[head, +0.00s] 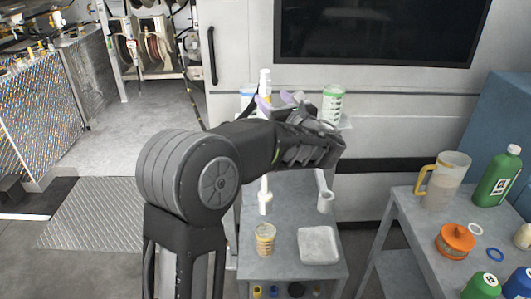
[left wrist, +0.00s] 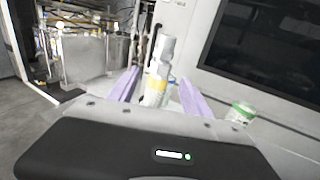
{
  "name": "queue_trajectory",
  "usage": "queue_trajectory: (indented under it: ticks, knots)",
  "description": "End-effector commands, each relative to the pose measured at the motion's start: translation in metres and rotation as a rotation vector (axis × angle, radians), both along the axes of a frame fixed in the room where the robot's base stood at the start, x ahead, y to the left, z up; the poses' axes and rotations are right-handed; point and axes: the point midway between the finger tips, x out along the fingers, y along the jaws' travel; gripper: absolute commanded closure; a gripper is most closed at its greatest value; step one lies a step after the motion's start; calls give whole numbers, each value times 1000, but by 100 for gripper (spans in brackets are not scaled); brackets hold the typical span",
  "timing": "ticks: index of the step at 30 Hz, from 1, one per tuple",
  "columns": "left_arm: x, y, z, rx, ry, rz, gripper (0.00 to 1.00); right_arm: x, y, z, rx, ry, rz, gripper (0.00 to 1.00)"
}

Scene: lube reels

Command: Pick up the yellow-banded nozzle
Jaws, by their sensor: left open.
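The yellow-banded nozzle, white with a yellow band, stands upright in the left wrist view (left wrist: 156,75). It also shows in the head view (head: 265,82), at the back of the grey bench, its lower part hidden by my arm. My left gripper (head: 276,100) reaches toward it with open lilac fingers. In the left wrist view the fingers (left wrist: 158,92) stand on either side of the nozzle, with gaps; I cannot tell whether it is fully between the tips. My right gripper is out of view.
A green-lidded tub (head: 333,103) stands right of my left gripper. Nearer on the bench are another white nozzle (head: 265,200), a yellowish cup (head: 265,240) and a pale tray (head: 318,246). A side table at right holds a jug (head: 445,182) and a green bottle (head: 498,178).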

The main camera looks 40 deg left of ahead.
Motion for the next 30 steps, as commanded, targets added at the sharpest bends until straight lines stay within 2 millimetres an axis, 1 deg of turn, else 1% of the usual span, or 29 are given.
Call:
queue_trajectory:
  ticks: [2,11,14,18,22,25,30]
  knots:
    - [3,4,0,0,1,-1,43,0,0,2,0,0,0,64]
    - [4,5,0,-1,2,-1,43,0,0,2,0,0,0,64]
    - [7,12,1,0,2,1,43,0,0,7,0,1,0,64]
    - [17,30,1,0,2,1,43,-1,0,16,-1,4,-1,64]
    - [26,45,-1,-1,2,0,43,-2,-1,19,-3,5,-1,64]
    - [28,49,-2,-1,2,0,43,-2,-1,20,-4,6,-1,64]
    - [29,49,-3,-2,1,-2,43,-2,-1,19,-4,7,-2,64]
